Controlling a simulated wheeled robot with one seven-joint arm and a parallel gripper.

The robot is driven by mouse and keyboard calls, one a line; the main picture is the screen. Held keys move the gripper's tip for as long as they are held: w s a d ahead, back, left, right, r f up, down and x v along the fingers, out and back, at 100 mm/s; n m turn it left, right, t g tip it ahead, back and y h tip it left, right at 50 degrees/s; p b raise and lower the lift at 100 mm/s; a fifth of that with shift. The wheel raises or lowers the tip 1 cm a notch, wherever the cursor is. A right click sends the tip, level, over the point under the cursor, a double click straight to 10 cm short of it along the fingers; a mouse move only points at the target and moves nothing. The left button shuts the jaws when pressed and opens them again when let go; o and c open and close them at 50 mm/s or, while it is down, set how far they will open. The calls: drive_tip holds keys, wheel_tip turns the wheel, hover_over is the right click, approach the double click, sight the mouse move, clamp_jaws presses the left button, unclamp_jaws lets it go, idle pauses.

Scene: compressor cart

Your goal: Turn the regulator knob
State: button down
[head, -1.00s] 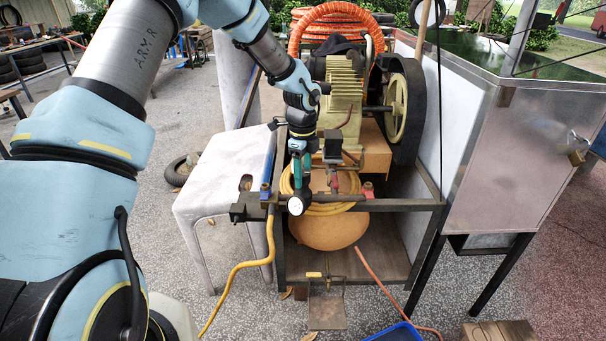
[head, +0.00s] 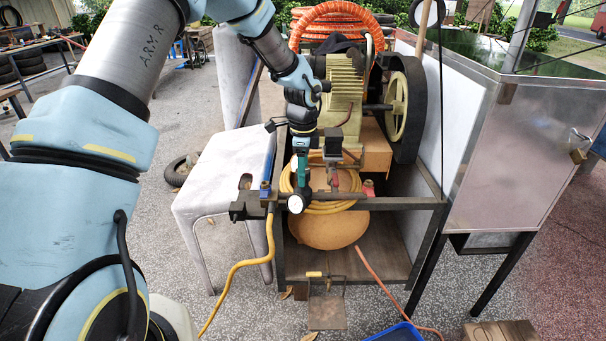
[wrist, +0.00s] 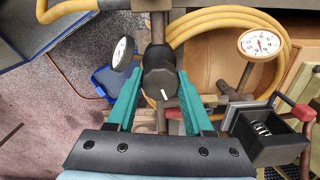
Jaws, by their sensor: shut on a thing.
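The regulator knob (wrist: 160,72) is a dark, faceted knob with a short white mark, on a pipe in the wrist view. My gripper (wrist: 158,82) has its two teal fingers on either side of it, shut on it. In the head view my gripper (head: 300,170) points down at the front of the cart, and the knob is hidden there behind the gripper and gauge. A round white gauge (wrist: 122,54) stands just left of the knob in the wrist view; it also shows in the head view (head: 296,204).
A second gauge (wrist: 260,43) and a black box-shaped switch (wrist: 268,138) stand to the right. A coiled yellow hose (head: 345,205) hangs around the tan tank (head: 328,230). The compressor with its flywheel (head: 396,106) is behind. A metal cabinet (head: 530,150) stands at the right.

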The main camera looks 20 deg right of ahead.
drive_tip(key=n+b, duration=0.1)
drive_tip(key=n, duration=0.3)
drive_tip(key=shift+n, duration=0.4)
drive_tip(key=n+b, duration=0.1)
drive_tip(key=n, duration=0.3)
drive_tip(key=shift+d+n, duration=0.1)
drive_tip(key=shift+n, duration=0.2)
drive_tip(key=n, duration=0.4)
drive_tip(key=shift+b, duration=0.4)
drive_tip(key=shift+n, duration=2.1)
drive_tip(key=shift+c, duration=1.4)
unclamp_jaws()
